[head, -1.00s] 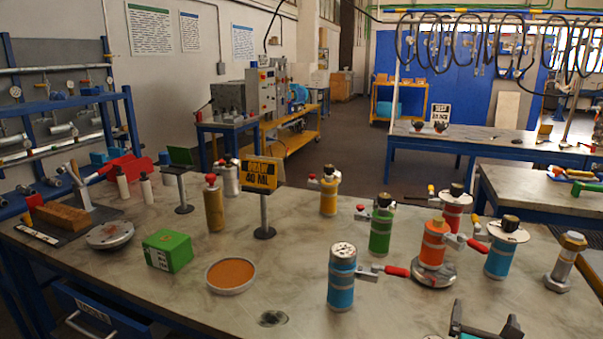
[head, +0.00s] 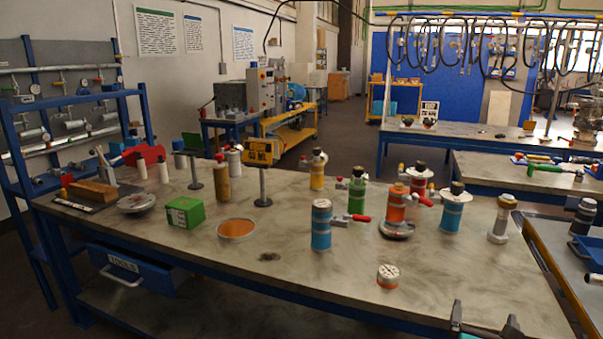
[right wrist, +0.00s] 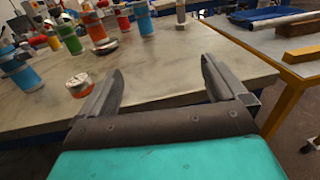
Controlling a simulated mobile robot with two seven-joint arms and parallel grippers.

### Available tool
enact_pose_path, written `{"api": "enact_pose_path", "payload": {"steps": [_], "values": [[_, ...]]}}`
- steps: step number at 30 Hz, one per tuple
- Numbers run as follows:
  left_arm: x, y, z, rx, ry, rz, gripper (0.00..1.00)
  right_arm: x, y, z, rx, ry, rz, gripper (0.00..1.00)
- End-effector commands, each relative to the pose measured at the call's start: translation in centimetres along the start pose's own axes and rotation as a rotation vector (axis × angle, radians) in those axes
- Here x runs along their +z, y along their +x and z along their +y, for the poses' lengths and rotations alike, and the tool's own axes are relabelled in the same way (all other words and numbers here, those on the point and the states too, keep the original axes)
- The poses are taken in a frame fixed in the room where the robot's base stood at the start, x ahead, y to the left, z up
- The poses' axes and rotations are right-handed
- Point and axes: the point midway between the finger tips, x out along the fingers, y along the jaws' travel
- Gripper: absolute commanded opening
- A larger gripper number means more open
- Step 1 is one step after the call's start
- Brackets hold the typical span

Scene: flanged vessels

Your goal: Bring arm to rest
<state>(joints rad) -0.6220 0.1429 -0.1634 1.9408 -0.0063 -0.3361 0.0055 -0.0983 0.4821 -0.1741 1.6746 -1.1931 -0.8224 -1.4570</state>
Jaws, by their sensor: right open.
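My right gripper (head: 485,325) shows at the bottom edge of the head view, in front of the table's near edge. In the right wrist view the gripper (right wrist: 160,80) has its two dark fingers wide apart with nothing between them. A short orange piece with a white speckled top (head: 388,276) stands on the table beyond it; it also shows in the right wrist view (right wrist: 79,85), left of the fingers. A blue vessel (head: 321,228) stands upright farther back. My left gripper is not in view.
The grey table (head: 330,285) holds several flanged vessels, including a green one (head: 357,195) and an orange one (head: 397,205). An orange dish (head: 236,229) and green box (head: 184,213) stand left. The table's near right part is bare. Another table (head: 570,262) stands at right.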

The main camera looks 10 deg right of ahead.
Motion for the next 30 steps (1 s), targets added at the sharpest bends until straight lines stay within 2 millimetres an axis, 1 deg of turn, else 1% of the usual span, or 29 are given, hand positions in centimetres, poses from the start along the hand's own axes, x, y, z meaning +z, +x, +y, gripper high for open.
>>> {"api": "enact_pose_path", "payload": {"steps": [1,3,5,6,8,9,11,12,14,15,16,18,21,25,30], "values": [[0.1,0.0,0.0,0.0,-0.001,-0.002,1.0,-0.7,-0.5,0.2,0.008,0.037,0.026,0.98],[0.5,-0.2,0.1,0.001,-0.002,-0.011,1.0,-4.8,-3.5,1.4,0.039,0.316,0.191,0.98],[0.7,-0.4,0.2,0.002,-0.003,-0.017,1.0,-7.5,-5.9,2.4,0.039,0.54,0.315,0.98],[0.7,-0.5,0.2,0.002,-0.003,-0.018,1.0,-9.0,-7.7,3.0,0.029,0.694,0.398,0.98],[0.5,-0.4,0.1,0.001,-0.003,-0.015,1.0,-11.1,-10.5,4.1,-0.004,0.93,0.522,0.98],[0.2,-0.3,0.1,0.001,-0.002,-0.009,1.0,-12.3,-12.5,4.9,-0.039,1.094,0.606,0.98],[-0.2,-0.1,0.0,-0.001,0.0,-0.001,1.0,-13.7,-15.7,6.0,-0.113,1.346,0.726,0.98],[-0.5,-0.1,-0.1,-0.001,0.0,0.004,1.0,-14.3,-17.7,6.7,-0.175,1.514,0.801,0.98],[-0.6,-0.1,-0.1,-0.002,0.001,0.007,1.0,-14.9,-20.5,7.7,-0.28,1.753,0.897,0.98],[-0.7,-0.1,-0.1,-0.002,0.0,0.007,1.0,-15.1,-22.2,8.3,-0.355,1.901,0.951,0.98],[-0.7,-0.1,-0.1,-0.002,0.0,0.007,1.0,-15.1,-23.2,8.6,-0.411,2.002,0.984,0.98],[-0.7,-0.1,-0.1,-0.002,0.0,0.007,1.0,-14.9,-25.3,9.3,-0.536,2.206,1.043,0.98],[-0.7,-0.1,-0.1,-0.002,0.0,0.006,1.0,-14.6,-27.1,9.9,-0.678,2.412,1.089,0.98],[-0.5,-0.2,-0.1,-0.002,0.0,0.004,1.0,-14.2,-28.1,10.2,-0.77,2.534,1.11,0.98],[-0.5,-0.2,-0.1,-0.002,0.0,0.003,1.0,-14.2,-28.1,10.2,-0.773,2.539,1.11,0.98]]}}
